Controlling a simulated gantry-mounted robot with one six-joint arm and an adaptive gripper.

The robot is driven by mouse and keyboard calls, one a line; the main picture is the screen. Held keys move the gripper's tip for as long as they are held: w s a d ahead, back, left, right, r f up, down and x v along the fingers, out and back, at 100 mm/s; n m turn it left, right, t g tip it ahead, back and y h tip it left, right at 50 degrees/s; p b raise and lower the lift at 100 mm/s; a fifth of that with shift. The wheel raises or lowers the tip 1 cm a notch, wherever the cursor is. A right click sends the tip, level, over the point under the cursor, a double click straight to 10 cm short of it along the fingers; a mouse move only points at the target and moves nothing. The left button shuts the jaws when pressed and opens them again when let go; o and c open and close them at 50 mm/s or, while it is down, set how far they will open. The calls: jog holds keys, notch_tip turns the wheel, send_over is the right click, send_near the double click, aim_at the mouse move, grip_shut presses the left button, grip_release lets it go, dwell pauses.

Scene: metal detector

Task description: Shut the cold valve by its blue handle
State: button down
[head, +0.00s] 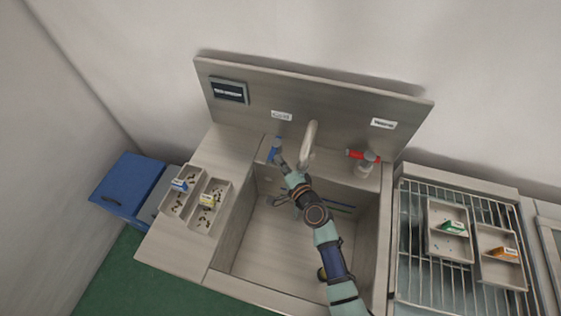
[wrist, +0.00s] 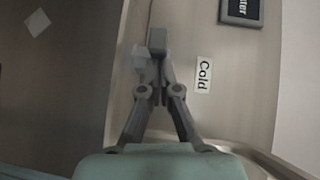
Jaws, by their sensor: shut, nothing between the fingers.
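The blue handle (head: 274,151) of the cold valve is in the head view, at the back left of the sink, below the "Cold" label (head: 282,116). It points roughly toward the sink front. My gripper (head: 281,163) is right beside it, on its right and near its front end; I cannot tell whether they touch. In the wrist view my gripper (wrist: 156,65) is shut and empty, with the "Cold" label (wrist: 204,75) to its right. A grey block (wrist: 157,40) shows just past the fingertips. No blue handle is recognisable there.
The faucet (head: 310,140) rises just right of my gripper. The red handle (head: 358,155) is farther right. The sink basin (head: 250,245) lies below my arm. Trays (head: 207,220) stand on the left counter, and others (head: 447,245) on the right rack.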

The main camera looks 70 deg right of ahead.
jog(key=shift+w+a, duration=0.1)
jog(key=shift+w, duration=0.05)
jog(key=shift+w+a, duration=0.2)
jog(key=shift+w, duration=0.6)
jog(key=shift+w+a, duration=0.2)
jog(key=shift+w, duration=0.65)
jog(key=shift+w+a, duration=0.2)
jog(key=shift+w, duration=0.6)
jog(key=w, duration=0.1)
jog(key=w+p, duration=0.1)
jog(key=w+d+p, duration=0.1)
jog(key=shift+w+d+r, duration=0.1)
jog(key=shift+w+r, duration=0.15)
jog(key=shift+r, duration=0.15)
jog(key=shift+w+d+m+g+h+p, duration=0.15)
jog(key=shift+m+g+h+p, duration=0.35)
jog(key=shift+p, duration=0.65)
jog(key=shift+w+d+f+g+h, duration=0.2)
jog(key=shift+w+f+g+h, duration=0.1)
jog(key=shift+f, duration=0.15)
jog(key=shift+w+d, duration=0.1)
